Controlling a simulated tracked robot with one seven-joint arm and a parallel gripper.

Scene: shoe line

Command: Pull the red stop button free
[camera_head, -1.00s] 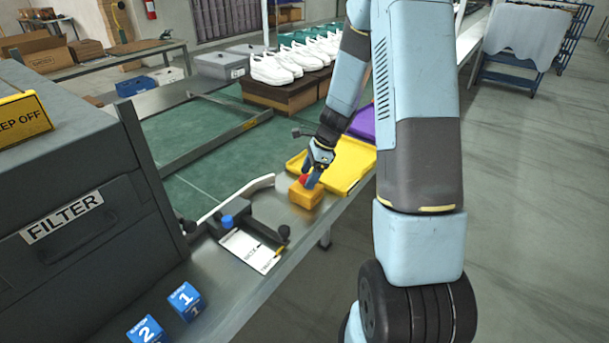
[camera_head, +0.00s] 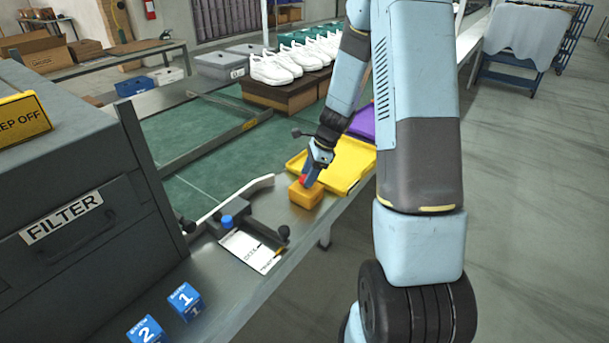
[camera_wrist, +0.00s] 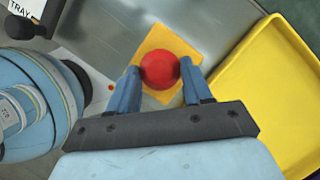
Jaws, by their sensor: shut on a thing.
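The red stop button (camera_wrist: 160,69) is a round red cap on a yellow-orange box (camera_head: 306,195). The box sits on the metal bench edge, beside a yellow tray. In the wrist view the box (camera_wrist: 156,42) shows behind the cap. My gripper (camera_wrist: 160,78) is shut on the red button, with one blue finger on each side of it. In the head view my gripper (camera_head: 308,180) is over the box and hides most of the button, so only a little red shows. I cannot tell whether the cap is raised from the box.
The yellow tray (camera_wrist: 262,92) lies close to the right of the box, with a purple tray (camera_head: 362,122) behind. A black fixture with a blue knob (camera_head: 227,221) and a paper card (camera_head: 249,252) lie to the left. Blue numbered cubes (camera_head: 185,300) stand nearer the front.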

